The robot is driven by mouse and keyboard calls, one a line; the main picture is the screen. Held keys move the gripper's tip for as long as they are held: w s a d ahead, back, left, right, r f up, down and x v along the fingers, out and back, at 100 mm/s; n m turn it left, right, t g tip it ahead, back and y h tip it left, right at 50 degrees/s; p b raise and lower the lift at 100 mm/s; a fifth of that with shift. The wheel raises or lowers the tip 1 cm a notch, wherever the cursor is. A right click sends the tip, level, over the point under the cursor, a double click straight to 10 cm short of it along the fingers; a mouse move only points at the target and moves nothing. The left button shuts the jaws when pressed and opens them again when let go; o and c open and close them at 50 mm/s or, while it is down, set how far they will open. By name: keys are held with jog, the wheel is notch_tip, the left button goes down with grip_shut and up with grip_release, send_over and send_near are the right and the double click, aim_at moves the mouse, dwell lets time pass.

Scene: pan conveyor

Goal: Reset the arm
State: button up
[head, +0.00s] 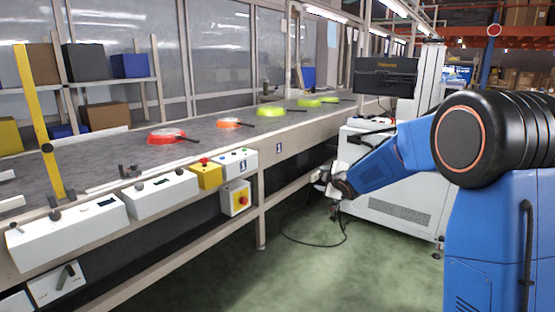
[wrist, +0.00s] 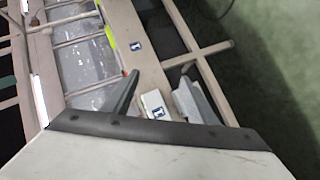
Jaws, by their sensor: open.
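My blue arm reaches left, and my gripper (head: 328,183) hangs low in front of the conveyor, beside the white machine. In the wrist view my open gripper (wrist: 160,95) shows two fingers spread apart, with nothing seen between them but the conveyor's side and a white box. On the grey conveyor belt (head: 105,165) lie a red pan (head: 166,137), an orange pan (head: 229,123) and two green pans (head: 269,111), (head: 307,102), handles pointing right. The gripper is apart from all the pans. The fingertips are too small to make out in the head view.
Control boxes (head: 160,195) and a yellow emergency-stop box (head: 206,175) line the conveyor's front edge. A white machine cabinet (head: 390,207) with a dark screen (head: 386,77) stands behind my arm. A black cable (head: 315,243) lies on the floor. Green floor is free in front.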

jog(key=s+d+r+m+g+h, duration=0.25)
jog(key=s+d+m, duration=0.2)
jog(key=s, duration=0.85)
jog(key=s+d+r+m+g+h, duration=0.15)
jog(key=s+d+r+m, duration=0.35)
jog(key=s, duration=0.8)
jog(key=s+f+m+g, duration=0.1)
jog(key=s+f+m, duration=0.1)
jog(key=s, duration=0.9)
jog(key=s+d+f+m+g, duration=0.1)
jog(key=s+f, duration=0.4)
jog(key=s, duration=0.7)
jog(key=s+f+m+g, duration=0.2)
jog(key=s+f+m, duration=0.1)
jog(key=s, duration=0.9)
jog(key=shift+d+f+m+g, duration=0.25)
jog(key=shift+m+g, duration=0.05)
jog(key=shift+m, duration=0.25)
